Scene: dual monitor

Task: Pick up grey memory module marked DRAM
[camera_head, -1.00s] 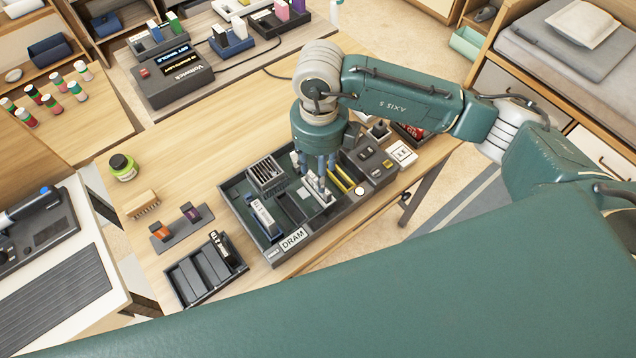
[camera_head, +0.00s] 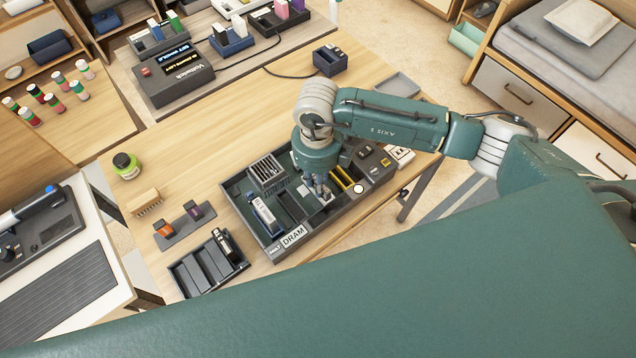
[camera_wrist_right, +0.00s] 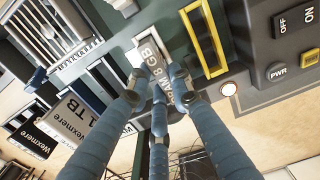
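The grey memory module marked DRAM 8 GB (camera_wrist_right: 153,66) shows between my right fingertips in the right wrist view. My right gripper (camera_wrist_right: 158,84) reaches down to it, its blue fingers close around it; whether they press on it is unclear. In the head view my right gripper (camera_head: 318,188) is low over the dark tray (camera_head: 240,206), which has a DRAM label (camera_head: 293,237) on its front edge. The module is mostly hidden by the fingers there. My left gripper is not in view.
A Wexmere 1 TB drive (camera_wrist_right: 76,116) and a silver finned block (camera_wrist_right: 45,35) stand in the tray near the gripper. A yellow-edged slot (camera_wrist_right: 204,42) and a panel with a PWR button (camera_wrist_right: 278,72) lie on its other side. A smaller dark tray (camera_head: 207,266) sits at front left.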

